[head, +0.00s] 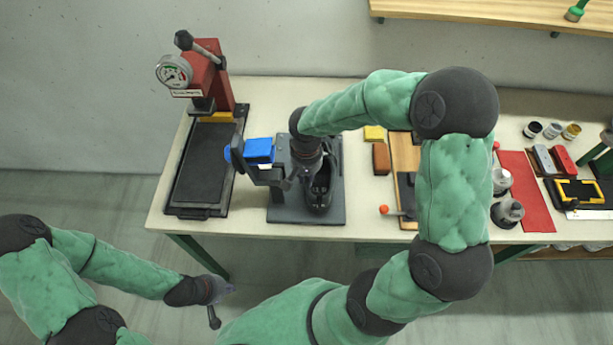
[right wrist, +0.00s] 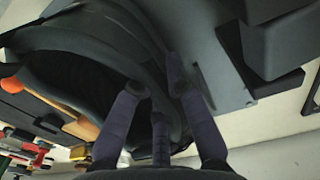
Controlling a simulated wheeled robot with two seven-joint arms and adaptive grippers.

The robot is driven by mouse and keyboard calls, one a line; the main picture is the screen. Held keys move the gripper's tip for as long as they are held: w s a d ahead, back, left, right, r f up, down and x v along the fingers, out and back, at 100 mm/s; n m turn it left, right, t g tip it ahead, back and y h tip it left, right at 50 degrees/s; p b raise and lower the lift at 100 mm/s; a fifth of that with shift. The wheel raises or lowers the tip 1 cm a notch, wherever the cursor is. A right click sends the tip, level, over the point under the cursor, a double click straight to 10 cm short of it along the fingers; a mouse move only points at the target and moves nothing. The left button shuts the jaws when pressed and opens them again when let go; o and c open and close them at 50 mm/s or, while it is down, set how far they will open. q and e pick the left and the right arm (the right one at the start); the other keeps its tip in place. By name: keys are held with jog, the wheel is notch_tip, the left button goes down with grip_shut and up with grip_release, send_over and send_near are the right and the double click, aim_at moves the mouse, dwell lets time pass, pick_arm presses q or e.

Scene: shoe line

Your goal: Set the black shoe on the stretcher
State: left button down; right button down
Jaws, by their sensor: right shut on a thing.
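The black shoe (head: 319,196) is over the dark grey base plate of the stretcher (head: 335,213) in the head view, with the stretcher's blue block (head: 258,150) to its left. My right gripper (head: 307,177) is shut on the shoe. In the right wrist view, the fingers of the right gripper (right wrist: 160,95) are at the edge of the shoe's opening (right wrist: 75,75). I cannot tell whether the sole touches the base plate, as the gripper hides part of both. My left gripper (head: 222,304) is empty, low in front of the table, with its fingertips apart.
A red press with a gauge (head: 174,72) and a black tray (head: 203,165) stand left of the stretcher. A wooden board (head: 404,155), a red mat (head: 526,190), small pots (head: 533,129) and tools lie to the right. My right arm spans above the table.

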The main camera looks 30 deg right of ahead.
jog(key=shift+f+b, duration=0.4)
jog(key=c, duration=1.2)
grip_release()
jog(key=shift+o, duration=0.2)
notch_tip(320, 180, up, 12)
jog(key=shift+f, duration=0.1)
